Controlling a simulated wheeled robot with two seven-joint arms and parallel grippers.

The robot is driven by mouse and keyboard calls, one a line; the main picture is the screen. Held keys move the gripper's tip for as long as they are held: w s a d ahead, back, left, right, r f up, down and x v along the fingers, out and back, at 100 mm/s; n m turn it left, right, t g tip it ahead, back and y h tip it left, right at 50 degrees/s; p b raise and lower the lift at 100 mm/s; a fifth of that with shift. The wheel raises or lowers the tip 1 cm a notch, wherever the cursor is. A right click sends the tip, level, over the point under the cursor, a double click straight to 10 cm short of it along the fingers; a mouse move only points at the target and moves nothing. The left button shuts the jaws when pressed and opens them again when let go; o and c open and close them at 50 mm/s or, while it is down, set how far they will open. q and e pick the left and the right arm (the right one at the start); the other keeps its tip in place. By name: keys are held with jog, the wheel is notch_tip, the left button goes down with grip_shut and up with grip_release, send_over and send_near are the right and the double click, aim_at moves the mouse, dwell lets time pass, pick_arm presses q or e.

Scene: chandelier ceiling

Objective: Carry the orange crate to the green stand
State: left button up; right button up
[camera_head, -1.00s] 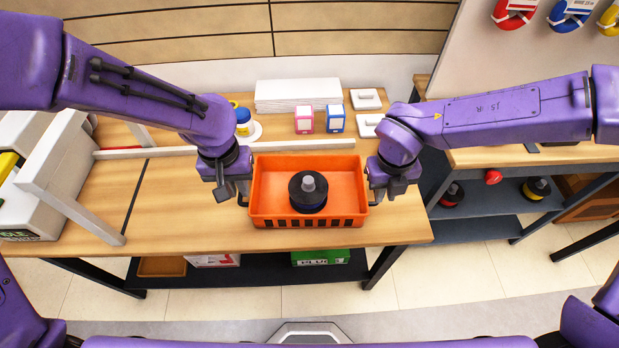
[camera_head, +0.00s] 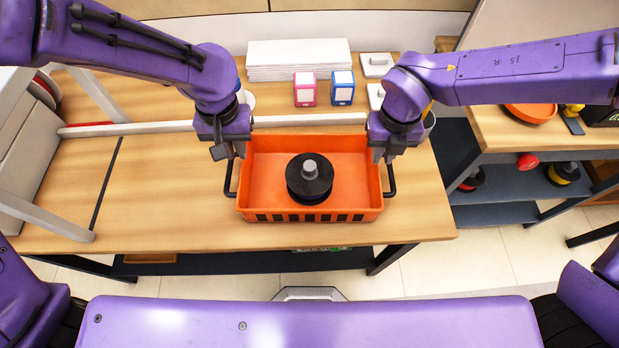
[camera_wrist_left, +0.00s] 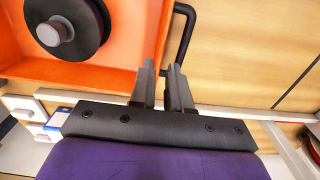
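The orange crate (camera_head: 262,190) stands at the wooden table's front edge, a black spool (camera_head: 310,178) inside it. The crate's corner also shows in the left wrist view (camera_wrist_left: 100,78). My left gripper (camera_head: 230,152) is at the rear of the crate's left black handle (camera_head: 229,183). In the left wrist view, its fingers (camera_wrist_left: 161,85) are a narrow gap apart, with the handle's rear end (camera_wrist_left: 182,45) at their tips; I cannot tell whether they clamp it. My right gripper (camera_head: 384,155) is at the rear of the right handle (camera_head: 390,183); its grip is unclear. No green stand is visible.
A white bar (camera_head: 150,127) runs behind the crate. White paper (camera_head: 298,62), a pink box (camera_head: 305,92) and a blue box (camera_head: 342,92) stand at the back. The table (camera_head: 165,200) is bare left of the crate. Another table with shelves (camera_head: 515,130) stands at the right.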

aim_at(370, 185)
pick_arm(q)
jog(key=shift+s, duration=0.15)
pick_arm(e)
jog(key=shift+s, duration=0.15)
